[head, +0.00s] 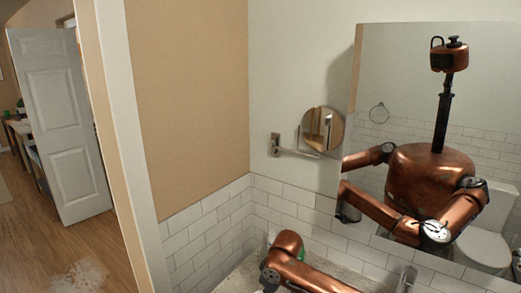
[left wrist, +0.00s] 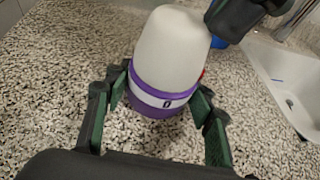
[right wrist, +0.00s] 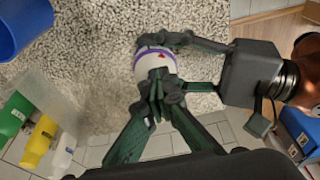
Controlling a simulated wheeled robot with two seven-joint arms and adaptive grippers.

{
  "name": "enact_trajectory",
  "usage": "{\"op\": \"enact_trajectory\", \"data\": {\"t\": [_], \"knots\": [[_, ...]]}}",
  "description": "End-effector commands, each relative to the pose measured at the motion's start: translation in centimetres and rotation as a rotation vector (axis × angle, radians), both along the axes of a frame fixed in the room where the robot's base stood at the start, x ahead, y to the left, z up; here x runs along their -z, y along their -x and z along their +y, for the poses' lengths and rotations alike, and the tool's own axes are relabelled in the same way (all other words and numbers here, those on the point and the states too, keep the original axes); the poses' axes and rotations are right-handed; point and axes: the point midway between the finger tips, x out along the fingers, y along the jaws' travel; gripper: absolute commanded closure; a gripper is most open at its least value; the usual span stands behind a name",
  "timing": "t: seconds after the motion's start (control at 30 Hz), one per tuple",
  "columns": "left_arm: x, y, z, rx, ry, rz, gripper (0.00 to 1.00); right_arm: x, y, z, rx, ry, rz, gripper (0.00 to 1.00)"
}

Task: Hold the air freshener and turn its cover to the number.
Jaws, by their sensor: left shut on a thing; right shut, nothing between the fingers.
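My left gripper (left wrist: 162,92) is shut around the purple base from both sides. In the right wrist view the air freshener (right wrist: 147,64) shows a small red mark on its band. My right gripper (right wrist: 158,96) is shut and empty, its fingertips in front of the white cover; whether they touch it I cannot tell. The head view hides both grippers.
A white sink (left wrist: 268,68) lies right of the air freshener in the left wrist view. The right wrist view shows a blue container (right wrist: 22,25), a green bottle (right wrist: 12,115) and a yellow bottle (right wrist: 38,142) at the left. A wall mirror (head: 400,75) shows my reflection.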

Motion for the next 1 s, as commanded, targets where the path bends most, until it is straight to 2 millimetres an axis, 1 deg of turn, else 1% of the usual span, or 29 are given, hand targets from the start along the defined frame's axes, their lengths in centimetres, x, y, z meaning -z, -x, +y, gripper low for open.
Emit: {"op": "enact_trajectory", "data": {"t": [0.03, 0.6, 1.0], "knots": [[0.1, 0.2, -0.2, 0.005, 0.001, 0.001, 0.81, 0.2, 0.0, -0.1, 0.001, 0.002, 0.003, 1.00], [0.0, 0.2, -0.2, 0.005, 0.003, 0.002, 0.81, 0.4, -1.0, -1.2, 0.005, 0.004, 0.005, 1.00], [0.0, 0.2, -0.2, 0.006, 0.003, 0.000, 0.81, 0.5, -1.7, -1.5, 0.006, 0.006, 0.006, 1.00]]}}
